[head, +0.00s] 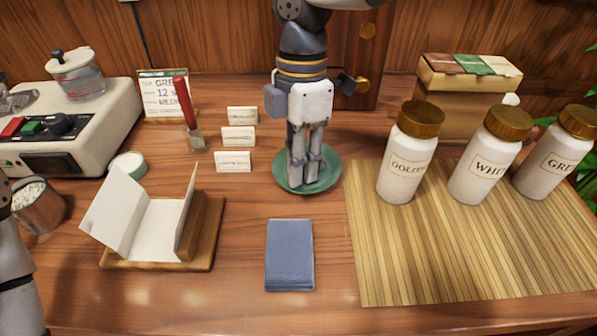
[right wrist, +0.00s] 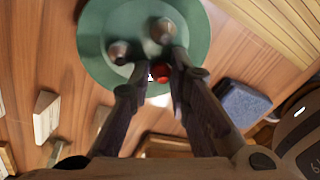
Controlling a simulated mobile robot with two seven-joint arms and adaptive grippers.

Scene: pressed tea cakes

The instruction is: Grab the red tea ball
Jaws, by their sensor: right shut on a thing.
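The red tea ball (right wrist: 160,72) shows in the right wrist view between the fingertips of my right gripper (right wrist: 160,76). The gripper is shut on it, low over the green plate (right wrist: 92,40). Two brown balls (right wrist: 118,52) lie on the plate beyond the fingertips. In the head view my right gripper (head: 304,184) points straight down over the green plate (head: 330,178), and its fingers hide the balls. Part of my left arm shows at the left edge, but its gripper is out of view.
Three white jars with brown lids, one of them (head: 407,160), stand right on a bamboo mat (head: 400,270). A folded blue cloth (head: 289,255) lies in front of the plate. A wooden stand with white paper (head: 150,225) and small cards (head: 233,161) are to the left.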

